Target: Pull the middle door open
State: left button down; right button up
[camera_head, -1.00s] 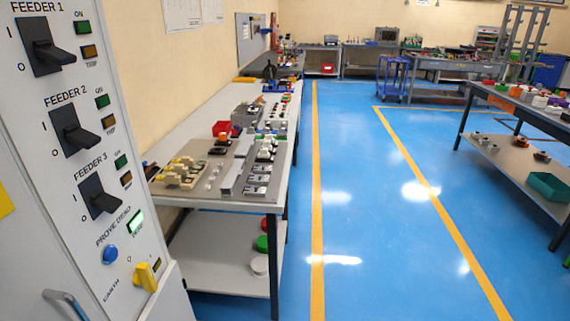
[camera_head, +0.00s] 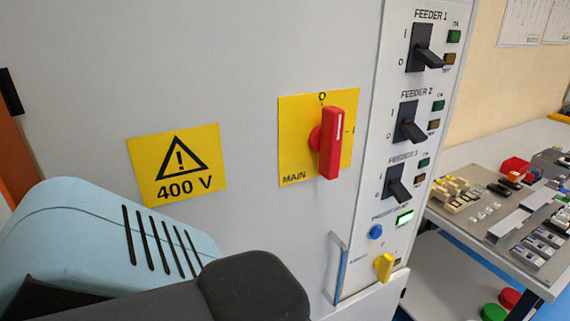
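A light grey cabinet (camera_head: 250,60) fills the left and middle of the head view. A vertical metal handle (camera_head: 340,268) stands low on its front, beside the narrow switch panel (camera_head: 398,150). A red main switch (camera_head: 330,145) sits on a yellow plate above the handle. I cannot tell from this view which door is the middle one. My arm, light blue and dark grey, comes in from the lower left in front of the cabinet. No gripper fingers show, and nothing is seen touching the handle.
The panel holds several black feeder switches (camera_head: 410,122), a blue button (camera_head: 376,232) and a yellow earth knob (camera_head: 384,266). A yellow 400 V sign (camera_head: 177,163) is on the cabinet. A workbench (camera_head: 480,235) with loose parts stands close on the right.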

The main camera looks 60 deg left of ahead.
aim_at(202, 115)
jog(key=j+u, duration=0.15)
jog(key=u, duration=1.65)
jog(key=k+l+z, duration=0.2)
jog(key=k+z, duration=0.15)
jog(key=k+l+z, duration=0.35)
